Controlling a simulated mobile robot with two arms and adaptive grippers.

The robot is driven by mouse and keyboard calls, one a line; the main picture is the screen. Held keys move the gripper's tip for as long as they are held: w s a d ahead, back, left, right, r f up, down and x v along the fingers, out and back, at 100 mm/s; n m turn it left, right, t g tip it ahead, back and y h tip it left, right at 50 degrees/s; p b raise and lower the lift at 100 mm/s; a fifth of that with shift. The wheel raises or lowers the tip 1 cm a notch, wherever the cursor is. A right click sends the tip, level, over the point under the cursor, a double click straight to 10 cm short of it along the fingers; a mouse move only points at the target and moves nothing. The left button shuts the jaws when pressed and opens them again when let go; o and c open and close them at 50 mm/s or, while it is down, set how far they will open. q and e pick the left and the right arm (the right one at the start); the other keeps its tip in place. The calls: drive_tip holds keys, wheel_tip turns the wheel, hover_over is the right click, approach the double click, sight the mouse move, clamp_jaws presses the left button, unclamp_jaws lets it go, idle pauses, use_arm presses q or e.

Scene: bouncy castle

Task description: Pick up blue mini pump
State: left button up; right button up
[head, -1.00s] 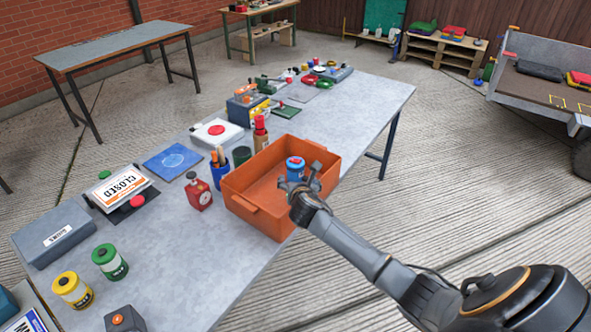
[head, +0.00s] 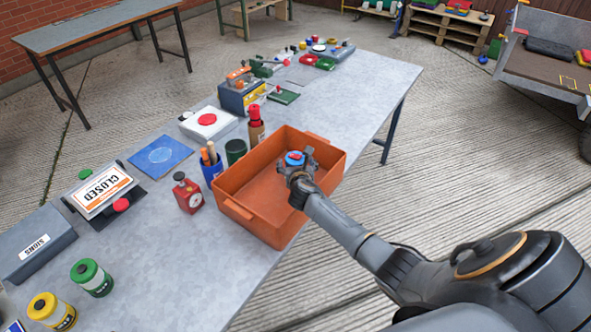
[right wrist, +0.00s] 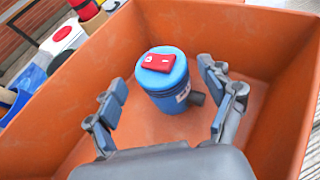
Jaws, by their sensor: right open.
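The blue mini pump (right wrist: 166,83) stands upright inside the orange crate (right wrist: 270,39), with a red patch on its blue top and a dark nozzle at its side. In the head view the pump (head: 294,157) is partly hidden by my gripper. The orange crate (head: 236,209) sits on the grey table. My right gripper (head: 301,166) is open and reaches into the crate. In the right wrist view its two fingers (right wrist: 164,92) stand apart on the left and right of the pump, not closed on it. My left gripper is not in view.
The crate walls surround my right gripper. Left of the crate are a red timer (head: 188,194), a blue pen cup (head: 211,167), a dark green can (head: 236,151) and a red-capped bottle (head: 256,126).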

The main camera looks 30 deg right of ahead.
sight(294, 154)
drive_tip(key=shift+x, duration=1.2)
drive_tip(key=shift+w+d+f+b, duration=0.3)
drive_tip(key=shift+w, duration=0.05)
drive_tip(key=shift+b+x, duration=1.1)
drive_tip(key=shift+x, duration=1.15)
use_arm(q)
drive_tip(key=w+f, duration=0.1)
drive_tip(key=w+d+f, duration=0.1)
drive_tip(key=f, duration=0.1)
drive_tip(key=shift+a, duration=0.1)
use_arm(e)
drive_tip(key=shift+r, duration=0.1)
drive_tip(key=shift+c, duration=0.4)
drive_tip(key=c, duration=1.5)
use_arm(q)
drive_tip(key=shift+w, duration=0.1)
use_arm(e)
drive_tip(key=shift+c, duration=0.5)
clamp_jaws()
drive_tip(key=shift+w, duration=0.1)
